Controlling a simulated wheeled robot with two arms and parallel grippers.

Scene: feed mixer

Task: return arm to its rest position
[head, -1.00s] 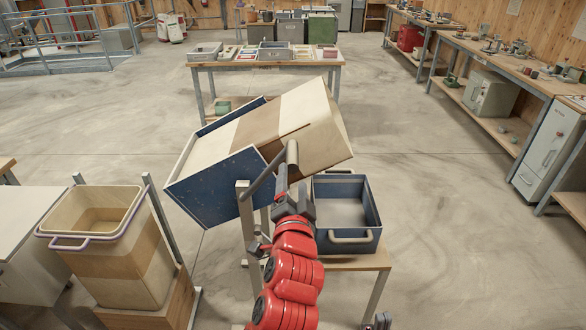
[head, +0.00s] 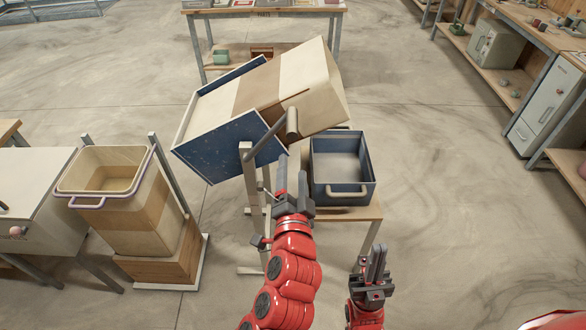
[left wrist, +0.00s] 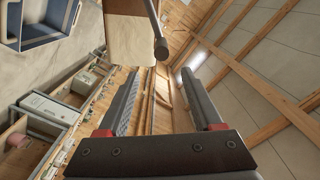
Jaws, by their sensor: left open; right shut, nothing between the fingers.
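My left gripper (head: 291,172) is open and empty, just in front of and below the crank handle (head: 292,122) of the tilted feed mixer. The mixer has a blue end plate and a striped cream and brown body (head: 313,90). In the left wrist view both fingers (left wrist: 160,78) are spread with nothing between them. The round handle end (left wrist: 161,48) shows ahead of the fingertips, apart from them. My right gripper (head: 374,264) is shut and empty at the lower middle right of the head view, pointing up, over bare floor.
A blue tray (head: 341,189) sits on a small wooden stand right of the mixer, close to both arms. A tall cream and brown bin (head: 104,202) stands on a wooden block at left. Workbenches line the back and right. Floor at right is clear.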

